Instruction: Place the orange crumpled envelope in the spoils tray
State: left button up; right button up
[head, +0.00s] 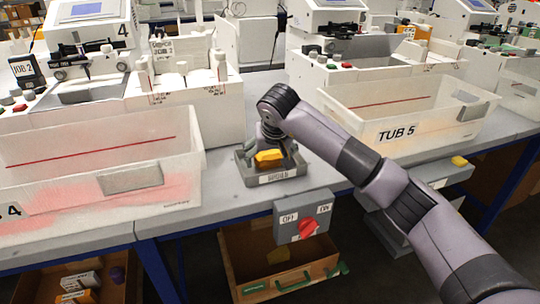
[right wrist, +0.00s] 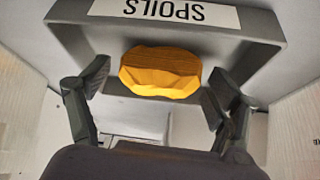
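The orange crumpled envelope (right wrist: 160,73) lies inside the grey spoils tray (right wrist: 268,45) in the right wrist view, between my right gripper's fingers with a gap on each side. In the head view the envelope (head: 268,157) shows in the tray (head: 250,178) at the table's front edge. My right gripper (right wrist: 158,78) is open above the tray, its fingers spread apart and not touching the envelope. In the head view my wrist partly hides the tray's back. My left gripper is not in view.
A white tub (head: 100,160) stands left of the tray and TUB 5 (head: 350,100) stands to its right. A grey switch box with a red knob (head: 307,228) hangs at the front edge. Below is an open wooden drawer (head: 240,270).

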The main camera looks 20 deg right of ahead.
jog(key=shift+o, duration=0.3)
jog(key=shift+r, duration=0.1)
jog(key=shift+r, duration=0.35)
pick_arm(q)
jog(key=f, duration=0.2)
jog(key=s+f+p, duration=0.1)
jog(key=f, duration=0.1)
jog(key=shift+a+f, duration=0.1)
pick_arm(e)
jog(key=d+v, duration=0.1)
jog(key=v, duration=1)
jog(key=shift+s+a+r, duration=0.15)
jog(key=shift+s+a, duration=0.05)
jog(key=shift+a, duration=0.3)
